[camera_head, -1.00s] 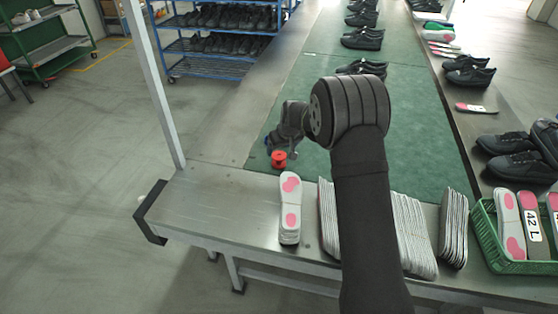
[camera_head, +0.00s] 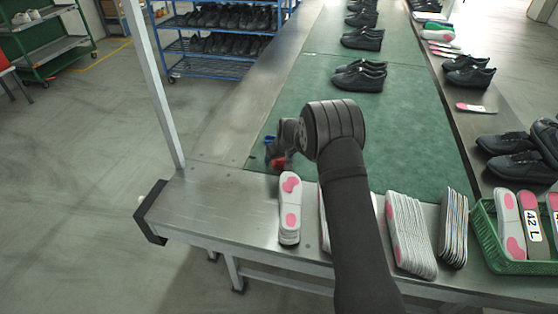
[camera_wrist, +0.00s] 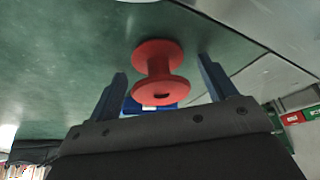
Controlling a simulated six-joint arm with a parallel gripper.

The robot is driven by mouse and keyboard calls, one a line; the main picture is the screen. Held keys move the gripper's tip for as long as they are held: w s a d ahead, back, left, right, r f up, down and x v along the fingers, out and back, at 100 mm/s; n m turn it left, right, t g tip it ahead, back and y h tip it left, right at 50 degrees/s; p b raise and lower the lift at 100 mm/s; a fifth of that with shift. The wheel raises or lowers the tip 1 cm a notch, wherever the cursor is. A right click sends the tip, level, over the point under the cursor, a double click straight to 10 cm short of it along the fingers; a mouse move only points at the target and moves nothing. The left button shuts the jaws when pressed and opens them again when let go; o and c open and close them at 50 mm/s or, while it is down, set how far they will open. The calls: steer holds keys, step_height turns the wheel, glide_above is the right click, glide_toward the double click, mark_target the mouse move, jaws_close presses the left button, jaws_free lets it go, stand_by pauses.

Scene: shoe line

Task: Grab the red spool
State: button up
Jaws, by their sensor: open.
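The red spool (camera_wrist: 160,72) stands between the two blue fingers of my open gripper (camera_wrist: 162,80) in the wrist view. A gap shows between the spool and each finger. In the head view the red spool (camera_head: 278,162) is partly hidden by my gripper (camera_head: 275,153), at the near left of the green mat. A blue object (camera_wrist: 150,104) shows behind the spool in the wrist view, between the fingers.
A stack of pink and white insoles (camera_head: 290,210) stands just in front on the metal table edge. More insole stacks (camera_head: 410,235) and a green basket (camera_head: 485,235) are to the right. Black shoes (camera_head: 360,77) sit farther back on the green mat (camera_head: 410,130).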

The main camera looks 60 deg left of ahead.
steer(key=c, duration=1.1)
steer(key=shift+o, duration=0.2)
steer(key=shift+r, duration=0.15)
